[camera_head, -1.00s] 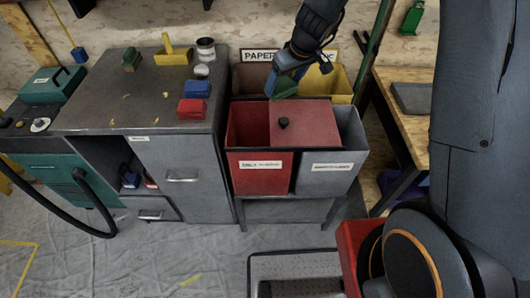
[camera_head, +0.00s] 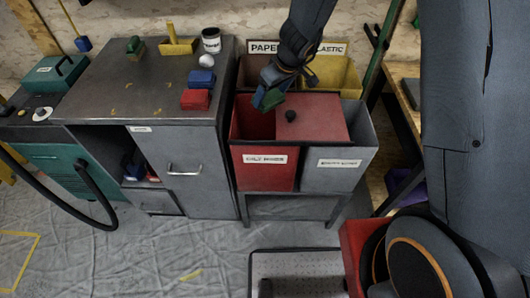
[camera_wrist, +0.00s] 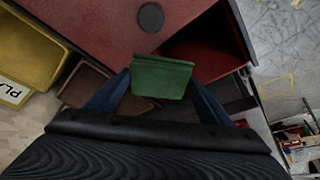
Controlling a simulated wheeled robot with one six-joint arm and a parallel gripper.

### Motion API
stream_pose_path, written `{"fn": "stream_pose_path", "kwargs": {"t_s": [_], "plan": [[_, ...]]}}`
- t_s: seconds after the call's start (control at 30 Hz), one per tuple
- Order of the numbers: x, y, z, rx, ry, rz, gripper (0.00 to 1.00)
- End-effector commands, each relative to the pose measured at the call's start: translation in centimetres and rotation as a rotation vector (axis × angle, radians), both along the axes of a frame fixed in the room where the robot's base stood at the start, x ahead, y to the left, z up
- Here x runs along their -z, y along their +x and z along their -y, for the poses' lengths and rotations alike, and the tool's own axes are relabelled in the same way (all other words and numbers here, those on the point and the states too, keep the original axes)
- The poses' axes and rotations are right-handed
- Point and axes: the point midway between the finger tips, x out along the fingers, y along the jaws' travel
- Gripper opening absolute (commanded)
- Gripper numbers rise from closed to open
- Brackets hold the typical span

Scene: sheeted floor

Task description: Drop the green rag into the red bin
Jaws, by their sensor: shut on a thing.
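My gripper (camera_head: 266,98) is shut on the green rag (camera_head: 272,98), above the back of the red bin (camera_head: 262,180). In the wrist view the green rag (camera_wrist: 161,77) sits between the blue fingers, near the edge of the red lid. The red bin carries a white label, and its left part is open. A red lid (camera_head: 312,125) with a black knob lies to the right of that opening. The wrist view shows the dark red opening (camera_wrist: 212,45) beside the lid. The rag is apart from the bin floor; its exact height is hard to tell.
A grey bin (camera_head: 335,178) stands right of the red one. Brown (camera_head: 252,73) and yellow (camera_head: 335,75) bins stand behind. A grey cabinet (camera_head: 150,85) at left holds blocks, a tin and a white ball. A wooden bench (camera_head: 405,115) stands at right.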

Motion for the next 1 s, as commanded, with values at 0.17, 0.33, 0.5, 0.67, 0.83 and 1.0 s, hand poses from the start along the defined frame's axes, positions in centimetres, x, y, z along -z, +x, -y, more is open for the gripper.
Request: {"fn": "stream_pose_path", "kwargs": {"t_s": [0.17, 0.33, 0.5, 0.67, 0.83, 1.0], "plan": [[0.1, 0.0, 0.0, -0.001, 0.000, 0.000, 0.53], [0.0, 0.0, 0.0, 0.000, 0.000, 0.000, 0.82], [0.0, 0.0, 0.0, 0.000, 0.000, 0.000, 0.95], [0.0, 0.0, 0.0, 0.000, 0.000, 0.000, 0.95], [-1.0, -0.3, 0.2, -0.001, 0.002, 0.003, 0.95], [-3.6, -1.1, 0.8, -0.001, 0.001, 0.003, 0.95]]}}
